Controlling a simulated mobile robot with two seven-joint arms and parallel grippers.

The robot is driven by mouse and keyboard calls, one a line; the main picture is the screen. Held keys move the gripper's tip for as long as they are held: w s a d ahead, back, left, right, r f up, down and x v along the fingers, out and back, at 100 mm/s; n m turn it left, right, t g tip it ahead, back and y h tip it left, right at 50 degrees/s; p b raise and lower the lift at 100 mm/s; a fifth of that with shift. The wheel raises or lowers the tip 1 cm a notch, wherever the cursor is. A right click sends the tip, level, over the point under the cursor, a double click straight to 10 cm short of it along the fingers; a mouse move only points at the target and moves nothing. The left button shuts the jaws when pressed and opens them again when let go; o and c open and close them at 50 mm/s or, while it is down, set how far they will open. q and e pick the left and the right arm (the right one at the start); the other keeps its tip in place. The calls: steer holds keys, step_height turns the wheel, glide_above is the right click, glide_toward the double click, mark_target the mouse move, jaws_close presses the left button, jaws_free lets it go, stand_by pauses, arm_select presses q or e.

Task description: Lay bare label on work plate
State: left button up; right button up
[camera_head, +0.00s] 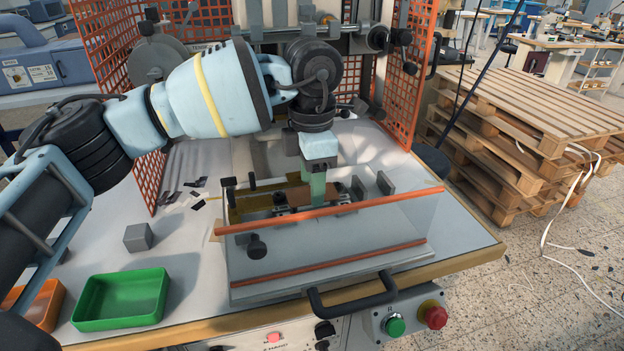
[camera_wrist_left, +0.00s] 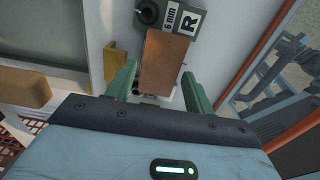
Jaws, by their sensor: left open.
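A brown rectangular piece (camera_wrist_left: 166,55), which looks like the bare label, lies flat in the press beside a grey block marked "6 mm" and "R" (camera_wrist_left: 185,18). It also shows in brown behind the clear guard in the head view (camera_head: 294,196). My left gripper (camera_head: 318,192) points down into the press. In the wrist view its two green fingers (camera_wrist_left: 158,76) stand apart, one on each side of the near end of the brown piece. The gripper is open. The work plate is mostly hidden, and I cannot tell its edges. My right gripper is not in view.
A clear guard with orange edges (camera_head: 330,264) and a black handle (camera_head: 352,300) stands in front of the press. Orange mesh panels (camera_head: 402,95) flank it. A green tray (camera_head: 122,299), an orange tray (camera_head: 42,306) and a grey cube (camera_head: 138,238) sit at left.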

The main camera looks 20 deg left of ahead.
arm_select(q)
step_height(320, 180, up, 12)
stand_by(0.4)
steer(key=shift+s+f, duration=0.15)
stand_by(0.3)
